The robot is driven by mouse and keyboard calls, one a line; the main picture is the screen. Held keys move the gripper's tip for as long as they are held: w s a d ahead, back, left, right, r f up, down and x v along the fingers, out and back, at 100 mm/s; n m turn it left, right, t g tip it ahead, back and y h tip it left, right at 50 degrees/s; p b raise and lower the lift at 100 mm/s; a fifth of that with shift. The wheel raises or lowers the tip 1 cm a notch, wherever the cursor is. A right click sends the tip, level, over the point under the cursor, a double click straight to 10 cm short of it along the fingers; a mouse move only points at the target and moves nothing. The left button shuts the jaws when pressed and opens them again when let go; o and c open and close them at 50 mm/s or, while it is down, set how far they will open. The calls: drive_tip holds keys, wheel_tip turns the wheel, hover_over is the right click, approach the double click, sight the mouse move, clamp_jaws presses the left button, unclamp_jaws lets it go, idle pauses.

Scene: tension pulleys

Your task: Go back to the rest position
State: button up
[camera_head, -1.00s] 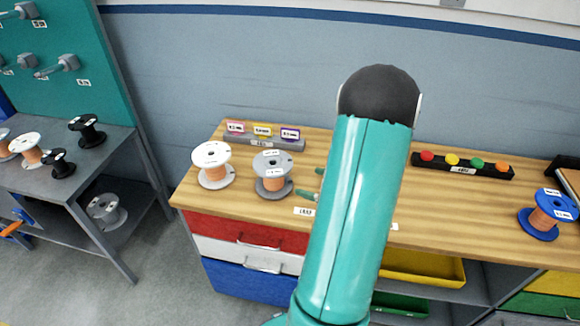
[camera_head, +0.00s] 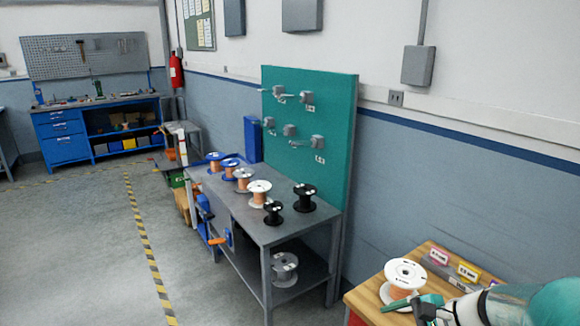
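My gripper (camera_head: 410,304) is at the bottom right, over the wooden workbench top (camera_head: 365,297). A teal finger lies right beside or in front of the white-flanged spool with copper-coloured wire (camera_head: 405,272), which stands upright on the bench. I cannot tell whether they touch. The gap between the fingers does not show clearly, and nothing held is visible. My teal arm enters from the right edge and covers part of the bench.
A grey table (camera_head: 270,235) holds several upright spools, with a grey spool (camera_head: 284,268) on its lower shelf. A teal board (camera_head: 340,150) with holders stands behind. Small labelled blocks (camera_head: 468,269) sit on the wooden bench. Open floor (camera_head: 80,250) lies to the left.

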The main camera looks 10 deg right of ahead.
drive_tip(key=s+a+r+n+h, duration=0.7)
drive_tip(key=a+r+n, duration=0.2)
drive_tip(key=n, duration=0.7)
drive_tip(key=shift+s+a, duration=0.3)
drive_tip(key=shift+a, duration=0.8)
drive_tip(key=shift+r, duration=0.1)
drive_tip(key=shift+c, duration=0.2)
